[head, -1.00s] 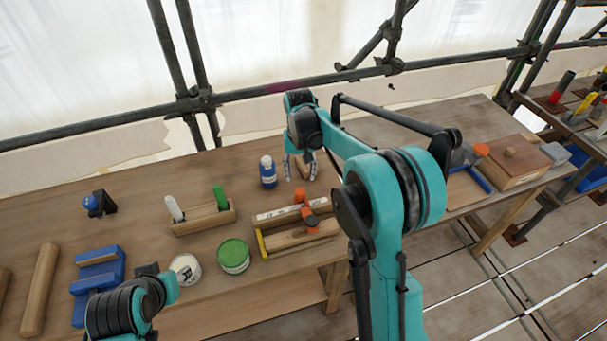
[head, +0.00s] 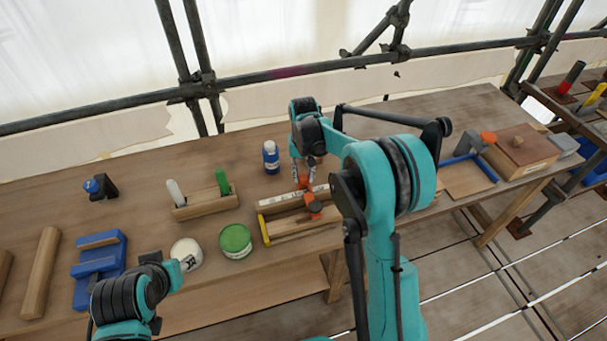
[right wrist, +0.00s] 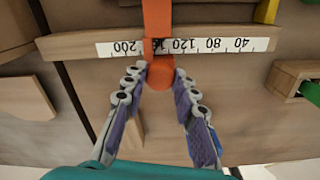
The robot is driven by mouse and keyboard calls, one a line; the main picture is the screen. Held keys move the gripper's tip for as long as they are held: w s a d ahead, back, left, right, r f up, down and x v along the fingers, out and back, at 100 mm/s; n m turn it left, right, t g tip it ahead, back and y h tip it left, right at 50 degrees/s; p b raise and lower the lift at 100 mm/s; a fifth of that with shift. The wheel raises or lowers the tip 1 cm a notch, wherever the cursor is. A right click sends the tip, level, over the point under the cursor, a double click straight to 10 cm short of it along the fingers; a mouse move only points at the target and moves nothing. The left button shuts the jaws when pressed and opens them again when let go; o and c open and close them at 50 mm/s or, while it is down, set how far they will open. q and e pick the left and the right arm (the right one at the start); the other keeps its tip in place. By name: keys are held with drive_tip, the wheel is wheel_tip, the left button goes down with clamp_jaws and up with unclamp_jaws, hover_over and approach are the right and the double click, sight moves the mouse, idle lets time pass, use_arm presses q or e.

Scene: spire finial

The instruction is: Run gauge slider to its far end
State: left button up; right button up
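The gauge is a wooden frame with a white number strip (head: 292,200) and a yellow end piece (head: 263,229). Its orange slider (head: 313,207) straddles the strip; in the right wrist view the slider (right wrist: 157,22) sits just beside the 120 mark, towards 200. An orange knob (right wrist: 160,75) sticks out from it towards my right gripper. My right gripper (right wrist: 161,77) is open, with one fingertip on each side of the knob; contact is not clear. In the head view the right gripper (head: 304,180) is at the gauge's back side. My left gripper is out of view; only its arm shows.
A blue bottle (head: 271,158) stands behind the gauge. A wooden holder (head: 206,205) with white and green pegs and a green-lidded can (head: 235,241) stand to its left. A blue-edged tray (head: 468,180) and wooden box (head: 521,152) lie to the right.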

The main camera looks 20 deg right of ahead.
clamp_jaws()
drive_tip(key=d, duration=1.4)
drive_tip(key=shift+w+p, duration=0.25)
drive_tip(key=shift+p, duration=0.15)
drive_tip(key=o, duration=1)
unclamp_jaws()
drive_tip(key=shift+d, duration=0.2)
drive_tip(key=shift+o, duration=0.2)
drive_tip(key=shift+a, duration=0.1)
wheel_tip(320, 180, up, 12)
